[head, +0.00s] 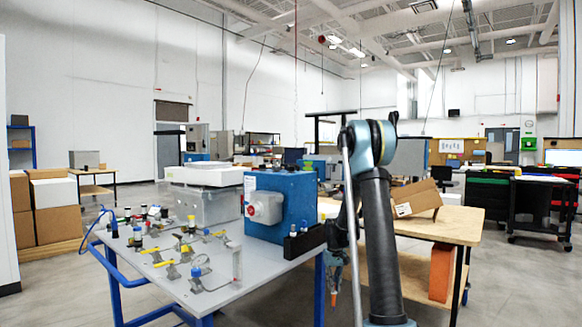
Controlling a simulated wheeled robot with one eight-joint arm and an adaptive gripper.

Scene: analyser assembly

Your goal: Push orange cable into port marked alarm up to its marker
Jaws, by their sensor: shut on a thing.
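My gripper (334,287) hangs low behind my arm, past the right edge of the grey-topped table, small and partly covered by my own links. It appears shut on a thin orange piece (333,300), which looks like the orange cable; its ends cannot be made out. The blue box (290,190) with a grey front fitting stands on the table, up and left of my gripper and apart from it. The port marked alarm and the cable's marker cannot be made out.
A wooden bench (455,226) with a cardboard box (415,198) stands behind my arm. Floor is open at the right.

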